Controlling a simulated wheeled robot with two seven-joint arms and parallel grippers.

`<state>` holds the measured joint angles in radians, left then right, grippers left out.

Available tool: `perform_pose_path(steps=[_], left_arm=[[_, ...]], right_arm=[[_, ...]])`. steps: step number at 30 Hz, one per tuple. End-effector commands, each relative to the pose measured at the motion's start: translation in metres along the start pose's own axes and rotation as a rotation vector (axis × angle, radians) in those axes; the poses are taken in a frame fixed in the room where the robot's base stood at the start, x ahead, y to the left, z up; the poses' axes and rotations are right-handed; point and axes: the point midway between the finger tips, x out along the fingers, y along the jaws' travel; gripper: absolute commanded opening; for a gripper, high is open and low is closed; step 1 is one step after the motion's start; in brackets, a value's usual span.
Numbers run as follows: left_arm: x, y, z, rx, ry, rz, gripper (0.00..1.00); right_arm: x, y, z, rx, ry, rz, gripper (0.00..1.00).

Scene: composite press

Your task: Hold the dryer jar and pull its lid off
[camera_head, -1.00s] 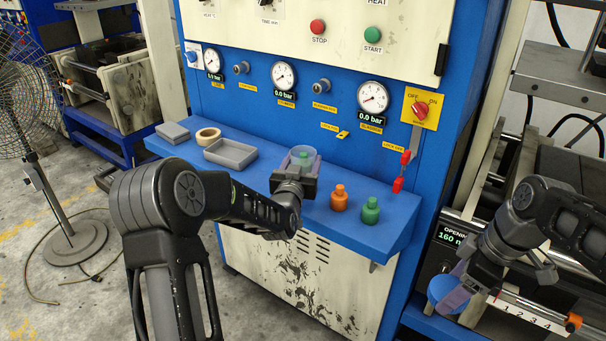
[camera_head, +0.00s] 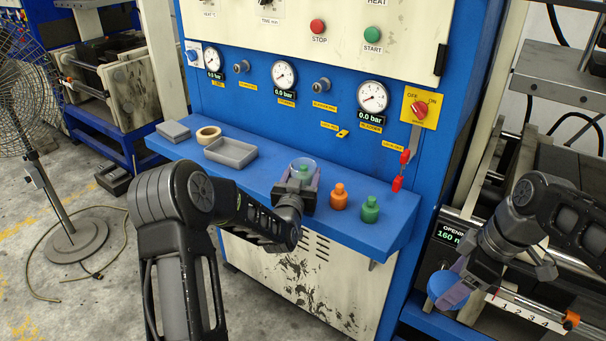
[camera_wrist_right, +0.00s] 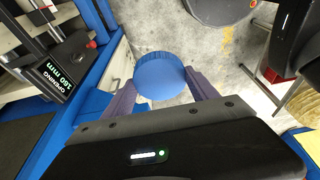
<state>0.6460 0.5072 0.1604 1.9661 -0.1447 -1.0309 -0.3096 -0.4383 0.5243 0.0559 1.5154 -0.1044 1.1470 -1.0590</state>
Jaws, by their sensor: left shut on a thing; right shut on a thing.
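The dryer jar (camera_head: 303,166) is a clear, open-topped jar on the blue shelf, with something green showing inside it. My left gripper (camera_head: 302,184) is shut on the jar from the front, its fingers hiding part of the jar's wall. The lid (camera_head: 440,284) is a round blue disc, well to the right of the jar and apart from it. My right gripper (camera_head: 455,290) is shut on the lid. In the right wrist view the lid (camera_wrist_right: 160,77) sits between the two purple fingers.
An orange bottle (camera_head: 339,198) and a green bottle (camera_head: 370,210) stand right of the jar on the shelf (camera_head: 270,195). A grey tray (camera_head: 230,152) and a tape roll (camera_head: 208,134) lie to its left. The press panel with gauges (camera_head: 373,97) rises behind.

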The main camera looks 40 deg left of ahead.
Motion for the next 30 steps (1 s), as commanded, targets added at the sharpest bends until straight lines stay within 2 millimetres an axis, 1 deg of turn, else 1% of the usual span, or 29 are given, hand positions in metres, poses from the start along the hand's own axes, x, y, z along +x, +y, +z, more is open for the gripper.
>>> perform_pose_path(steps=[2,3,6,10,17,21,22,26,30], left_arm=[[0.000,0.000,0.003,0.000,0.001,0.000,0.00],[0.000,0.000,0.002,0.000,-0.001,0.000,0.63],[0.000,0.000,0.002,0.000,-0.001,0.000,0.72],[0.000,0.000,0.002,0.000,-0.001,0.000,0.82],[0.000,0.000,0.001,0.000,-0.001,0.000,0.82],[0.000,0.000,-0.003,0.000,-0.001,0.000,0.82],[-0.002,0.000,-0.001,0.000,-0.001,0.000,0.82],[-0.019,0.000,0.001,0.001,-0.001,0.000,0.82],[-0.046,-0.001,0.002,0.002,-0.001,0.000,0.82]], right_arm=[[0.005,0.000,0.001,0.000,0.000,0.000,0.19],[0.003,0.000,0.001,0.000,0.000,0.000,0.19],[0.002,0.000,0.001,0.000,0.000,0.000,0.19],[0.002,0.000,0.001,0.000,0.000,0.000,0.19],[0.002,0.000,0.001,0.000,0.000,0.000,0.19],[-0.004,0.000,-0.001,0.000,0.000,0.000,0.19],[-0.001,0.000,0.000,0.000,0.000,0.000,0.19],[0.006,0.000,0.002,0.000,0.000,0.000,0.19],[0.015,0.000,0.004,0.000,0.000,0.000,0.19]])
